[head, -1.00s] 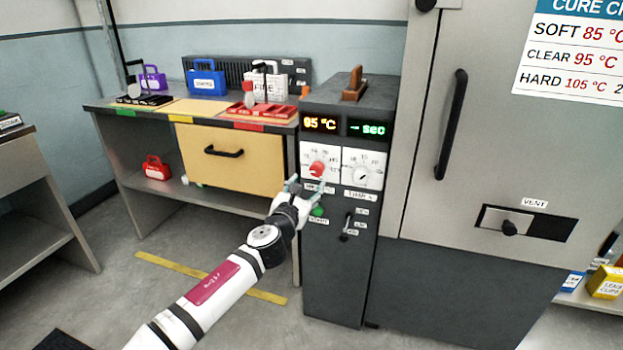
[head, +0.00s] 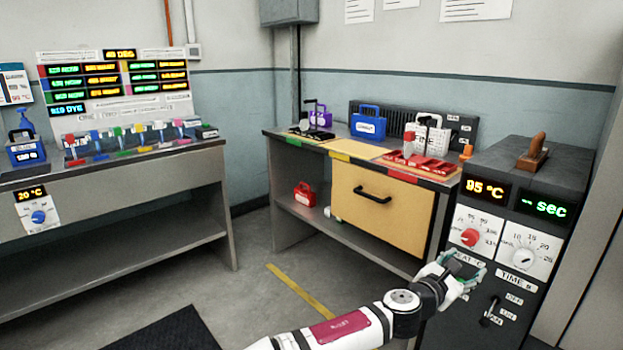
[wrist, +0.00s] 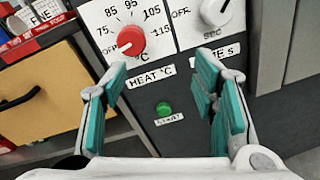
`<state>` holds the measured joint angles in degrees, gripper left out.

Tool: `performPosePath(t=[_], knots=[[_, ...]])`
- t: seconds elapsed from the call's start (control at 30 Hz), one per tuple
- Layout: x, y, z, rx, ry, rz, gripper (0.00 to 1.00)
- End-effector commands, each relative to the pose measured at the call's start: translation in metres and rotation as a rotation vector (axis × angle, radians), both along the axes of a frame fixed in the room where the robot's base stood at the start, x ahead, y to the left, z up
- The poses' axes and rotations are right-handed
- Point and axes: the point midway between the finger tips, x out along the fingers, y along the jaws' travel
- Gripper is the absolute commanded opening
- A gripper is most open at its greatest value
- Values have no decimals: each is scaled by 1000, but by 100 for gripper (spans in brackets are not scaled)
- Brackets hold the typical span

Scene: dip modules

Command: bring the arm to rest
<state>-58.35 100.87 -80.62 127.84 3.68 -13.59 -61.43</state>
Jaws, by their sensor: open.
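My gripper (head: 462,277) is in front of the dark control cabinet (head: 465,325), just below its dials in the head view. In the wrist view my gripper (wrist: 160,95) has its teal-padded fingers spread wide with nothing between them. A red heat dial (wrist: 131,40) lies ahead of the fingers, and a green button (wrist: 164,109) shows in the gap between them. The fingers look apart from both. The cabinet's display (head: 485,189) reads 95 °C. My arm reaches in from the bottom of the head view.
A workbench with a yellow drawer (head: 380,208) stands left of the cabinet. A red case (head: 304,195) is on its lower shelf. A wooden-handled item (head: 533,152) sits on the cabinet. Another bench (head: 110,190) stands at the left. Open floor (head: 230,290) lies between, with a dark mat (head: 165,332).

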Motion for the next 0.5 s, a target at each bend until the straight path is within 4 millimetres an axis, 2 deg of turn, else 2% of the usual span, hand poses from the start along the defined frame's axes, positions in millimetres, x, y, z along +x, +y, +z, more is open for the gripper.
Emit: performPosePath(t=[0.1,0.23,0.37,0.5], knots=[[-34,-25,-20,149,-52,-149,54],[-74,-41,-47,320,-109,-326,54],[-112,-41,-72,481,-157,-496,54],[-145,-27,-95,645,-200,-667,54]])
